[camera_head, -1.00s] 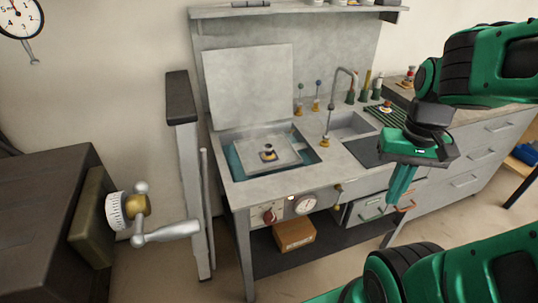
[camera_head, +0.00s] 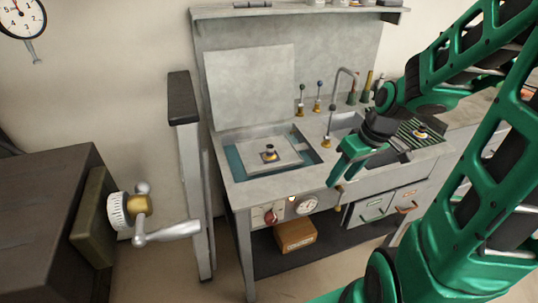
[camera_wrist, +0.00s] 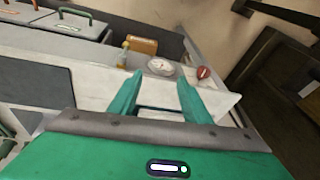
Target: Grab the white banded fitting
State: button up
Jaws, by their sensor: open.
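A small fitting (camera_head: 269,154) with dark, pale and yellowish parts stands on the grey plate (camera_head: 288,160) in the sink basin at the left of the bench. Another small fitting (camera_head: 421,133) with an orange-yellow part sits on the green striped rack (camera_head: 408,129) at the right. Both are too small to tell which has the white band. My gripper (camera_head: 335,180) is at the bench's front edge, right of the basin and apart from both fittings. In the wrist view my gripper (camera_wrist: 158,82) is open, with nothing between its fingers. Neither fitting shows there.
A tall faucet (camera_head: 334,105) and several upright levers stand behind the basin. The raised lid (camera_head: 250,85) leans at the back. A gauge (camera_wrist: 160,67) and red knob (camera_wrist: 203,72) are on the bench front. A dark post (camera_head: 181,100) stands left of the bench.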

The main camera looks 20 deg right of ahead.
aim_at(270, 150)
jog(key=w+a+f+n+t+y, duration=0.1)
jog(key=w, duration=0.2)
jog(key=w+a+f+n+t+y, duration=0.1)
jog(key=w+a, duration=0.1)
jog(key=w, duration=0.2)
jog(key=w+a+f+n+t+y, duration=0.1)
jog(key=w+a+f+n, duration=0.1)
jog(key=w, duration=0.1)
jog(key=shift+w+f, duration=0.1)
jog(key=shift+w, duration=0.15)
jog(key=w+a+f+t, duration=0.1)
jog(key=w+a, duration=0.1)
jog(key=w, duration=0.3)
jog(key=w+a+f+t+y, duration=0.1)
jog(key=w+a+f+t, duration=0.1)
jog(key=w, duration=0.4)
jog(key=w+a+f+n+t, duration=0.1)
jog(key=w+a+f, duration=0.1)
jog(key=w, duration=0.4)
jog(key=shift+t+y, duration=0.3)
jog(key=shift+y, duration=0.1)
grip_shut()
